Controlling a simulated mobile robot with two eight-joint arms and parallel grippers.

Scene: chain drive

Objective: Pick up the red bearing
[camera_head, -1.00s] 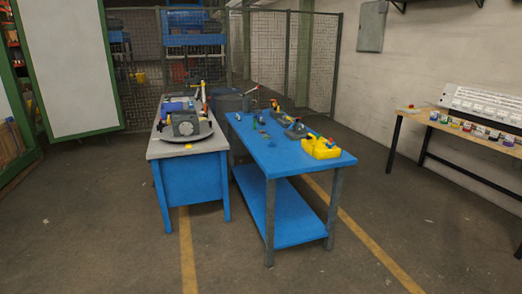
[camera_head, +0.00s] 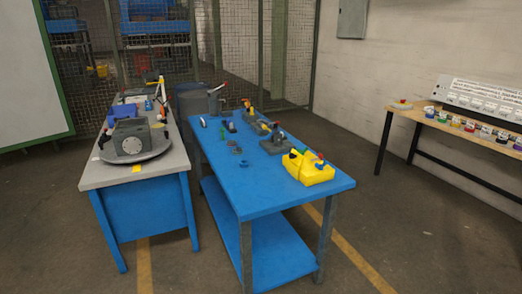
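No red thing in view can be told for certain as the red bearing; at this distance the parts are too small. Another red item (camera_head: 470,126) stands in the row of small coloured items on the wooden table at the right. Neither of my grippers is in view.
The blue table (camera_head: 262,192) stands in the middle, with several tools and dark fixtures on it. A grey-topped bench (camera_head: 110,178) with a grey machine (camera_head: 131,140) is to its left. The wooden table (camera_head: 430,120) stands along the right wall. Floor between the tables is clear.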

